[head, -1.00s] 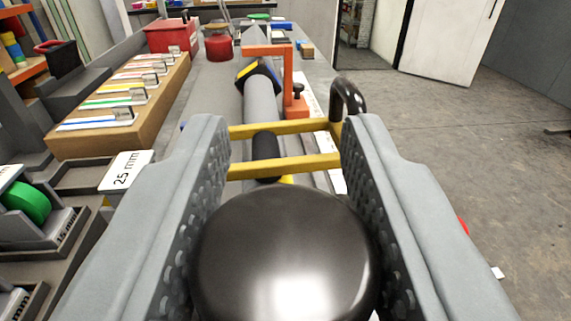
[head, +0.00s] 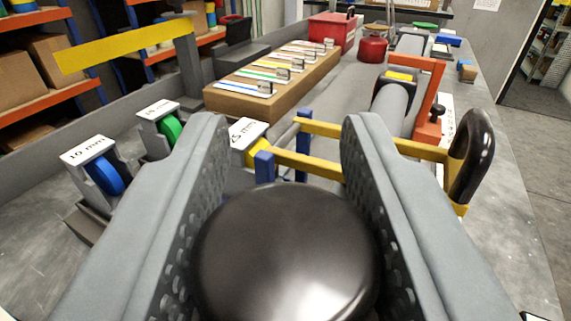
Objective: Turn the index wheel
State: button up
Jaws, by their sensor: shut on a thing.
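My gripper (head: 283,125) fills the lower middle of the head view, with a grey padded finger on each side. It is shut on a glossy black rounded knob (head: 285,255), which sits low between the fingers. I cannot see what the knob is fixed to, and I cannot pick out the index wheel for certain. Beyond the fingertips, a yellow barred frame (head: 415,148) runs across to the right, ending at a black loop handle (head: 472,155). Blue posts (head: 264,166) stand by its left end. The fingers hide part of the frame.
Labelled holders with a blue wheel (head: 104,176) and a green wheel (head: 170,130) stand at left. A yellow bar (head: 125,46) juts out above them. Open floor lies right.

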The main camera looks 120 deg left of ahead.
dwell(0.3)
jog(key=o, duration=0.9)
jog(key=shift+o, duration=0.2)
